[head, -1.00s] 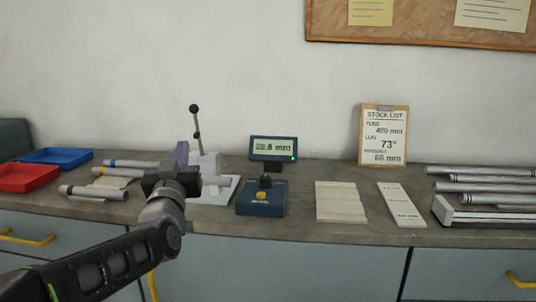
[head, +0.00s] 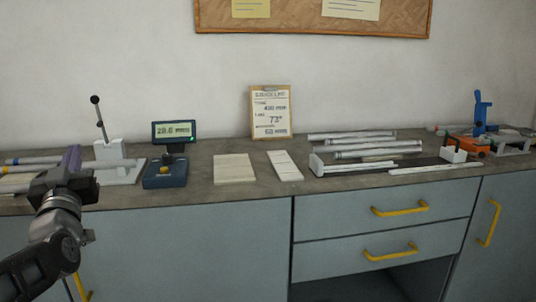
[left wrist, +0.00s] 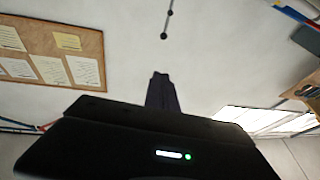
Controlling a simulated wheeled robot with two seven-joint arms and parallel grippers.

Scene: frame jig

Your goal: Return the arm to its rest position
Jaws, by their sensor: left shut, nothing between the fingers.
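My left gripper (head: 72,158) is at the left edge of the head view, in front of the bench and left of the lever press. Its fingers are together with nothing between them, and they point away toward the wall. In the left wrist view the closed dark fingers (left wrist: 162,92) stand up beyond the gripper body, with wall behind them. My left arm comes in from the lower left. My right gripper is not in view.
The lever press (head: 112,165) stands just right of the gripper, with the gauge display (head: 174,131) beside it. Grey tubes (head: 20,170) lie behind the gripper. Pale plates (head: 234,168), more tubes (head: 365,145) and a blue clamp (head: 481,108) stand further right.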

